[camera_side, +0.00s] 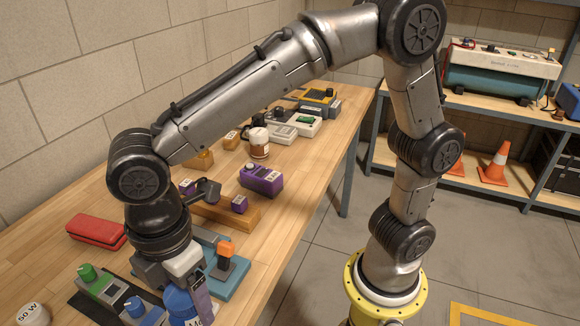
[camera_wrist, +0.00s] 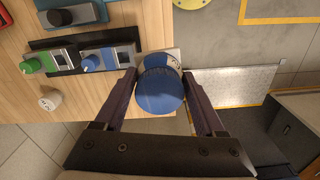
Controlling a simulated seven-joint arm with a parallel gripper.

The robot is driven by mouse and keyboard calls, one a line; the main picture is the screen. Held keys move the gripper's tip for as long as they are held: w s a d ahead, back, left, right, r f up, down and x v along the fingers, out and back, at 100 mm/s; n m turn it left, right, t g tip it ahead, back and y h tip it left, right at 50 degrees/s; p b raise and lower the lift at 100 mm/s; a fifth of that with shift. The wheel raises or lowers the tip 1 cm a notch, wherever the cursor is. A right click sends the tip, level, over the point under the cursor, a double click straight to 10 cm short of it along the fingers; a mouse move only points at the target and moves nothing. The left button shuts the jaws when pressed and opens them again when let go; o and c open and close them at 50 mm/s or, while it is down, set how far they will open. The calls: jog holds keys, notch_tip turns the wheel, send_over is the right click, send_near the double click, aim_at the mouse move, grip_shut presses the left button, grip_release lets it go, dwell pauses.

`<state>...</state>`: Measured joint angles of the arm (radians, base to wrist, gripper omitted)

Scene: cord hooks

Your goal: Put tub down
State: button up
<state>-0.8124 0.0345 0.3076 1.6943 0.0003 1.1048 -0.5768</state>
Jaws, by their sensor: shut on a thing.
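The tub (camera_wrist: 158,92) has a blue lid and a pale side with partly visible lettering. In the wrist view it sits between the two fingers of my gripper (camera_wrist: 159,76), which is shut on it. In the side view the blue tub (camera_side: 180,303) is at the bottom edge, partly hidden by my gripper (camera_side: 198,290) and cut off by the frame. It is at the front edge of the bench (camera_side: 295,170). A pale flat patch shows beside and under it in the wrist view. I cannot tell whether the tub's base touches anything.
A green-knobbed box (camera_side: 98,284) and a blue-knobbed box (camera_side: 140,312) stand on a dark mat left of the tub. A white round weight (camera_side: 32,314) is further left. A teal base with an orange-topped post (camera_side: 227,250) is close behind my gripper. A red case (camera_side: 96,231) lies behind.

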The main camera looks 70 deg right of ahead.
jog(key=w+d+m, duration=0.3)
jog(key=w+d, duration=0.1)
jog(key=d, duration=0.6)
jog(key=w+d+m, duration=0.3)
jog(key=w+d, duration=0.1)
jog(key=d, duration=0.6)
jog(key=w+d+m, duration=0.4)
jog(key=w+d, duration=0.1)
jog(key=d, duration=0.5)
jog(key=s+d+m, duration=0.3)
jog(key=s+d, duration=0.2)
jog(key=d, duration=0.4)
jog(key=s+d+m, duration=0.3)
jog(key=s+d, duration=0.2)
jog(key=d, duration=0.4)
jog(key=s+d+m, duration=0.3)
jog(key=s+d, duration=0.2)
jog(key=d, duration=0.4)
jog(key=w+d+f, duration=0.2)
jog(key=d+f, duration=0.1)
jog(key=w+d+f, duration=0.3)
jog(key=d, duration=0.1)
jog(key=w+d+f, duration=0.2)
jog(key=d, duration=0.2)
jog(key=shift+w+f, duration=0.4)
jog(key=shift+w+d+f, duration=0.2)
jog(key=shift+f, duration=0.15)
jog(key=shift+d+f, duration=0.1)
jog(key=shift+f, duration=1.6)
jog(key=shift+f, duration=0.15)
